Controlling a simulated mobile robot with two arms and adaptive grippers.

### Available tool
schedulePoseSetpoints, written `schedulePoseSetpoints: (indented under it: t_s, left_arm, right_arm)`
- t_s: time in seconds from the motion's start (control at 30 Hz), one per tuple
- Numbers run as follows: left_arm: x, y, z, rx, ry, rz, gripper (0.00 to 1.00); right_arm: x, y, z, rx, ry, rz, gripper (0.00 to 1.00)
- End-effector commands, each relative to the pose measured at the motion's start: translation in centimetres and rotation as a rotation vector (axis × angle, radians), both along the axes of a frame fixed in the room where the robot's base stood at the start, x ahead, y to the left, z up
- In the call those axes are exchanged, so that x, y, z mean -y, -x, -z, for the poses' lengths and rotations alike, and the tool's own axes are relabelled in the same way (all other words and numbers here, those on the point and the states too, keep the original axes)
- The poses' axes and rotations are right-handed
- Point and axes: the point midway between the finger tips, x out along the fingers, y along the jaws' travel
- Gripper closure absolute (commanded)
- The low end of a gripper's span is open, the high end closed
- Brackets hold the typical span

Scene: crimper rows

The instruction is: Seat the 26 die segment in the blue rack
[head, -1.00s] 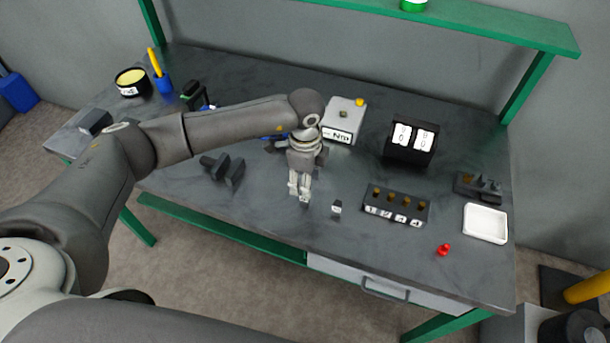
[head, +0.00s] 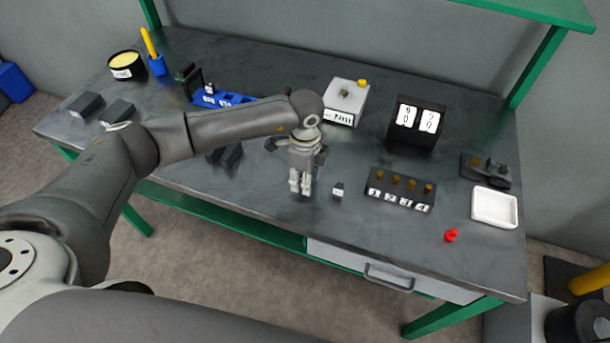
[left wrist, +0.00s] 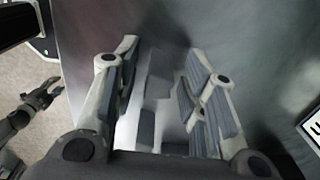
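The blue rack (head: 236,99) stands at the back left of the bench, with white labels on its front. It is partly hidden behind my left arm. A small dark block with a pale label (head: 338,189) stands right of my left gripper (head: 300,185); I cannot read its label, so I cannot tell whether it is the 26 die segment. The left gripper points down over the bench. In the left wrist view its fingers (left wrist: 162,60) are apart, with grey patches between them that I cannot make out. My right gripper (left wrist: 46,94) shows at that view's left edge, fingers apart.
Dark blocks (head: 87,104) lie at the far left, more (head: 233,155) under my left arm. A labelled holder with brass pegs (head: 398,197), a white tray (head: 494,209) and a red piece (head: 451,236) are on the right. A grey box (head: 345,104) stands behind.

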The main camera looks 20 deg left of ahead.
Motion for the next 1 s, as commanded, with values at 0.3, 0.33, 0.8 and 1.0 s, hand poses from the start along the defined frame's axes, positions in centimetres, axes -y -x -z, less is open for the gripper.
schedulePoseSetpoints:
  t_s: [0.3,0.33,0.8,1.0]
  left_arm:
    - [0.0,0.0,0.0,0.000,0.000,0.000,1.00]
    - [0.0,0.0,0.0,0.000,0.000,0.000,1.00]
    - [0.0,0.0,-1.7,0.001,0.000,0.000,1.00]
    - [0.0,0.0,-2.7,0.001,0.001,0.000,1.00]
  right_arm:
    - [0.2,0.0,0.0,0.000,0.002,0.000,0.60]
    - [0.2,0.0,0.0,0.000,0.002,0.000,0.60]
    - [0.2,0.0,-1.3,0.000,0.002,-0.001,0.60]
    - [0.1,0.0,-2.0,0.000,0.002,-0.001,0.60]
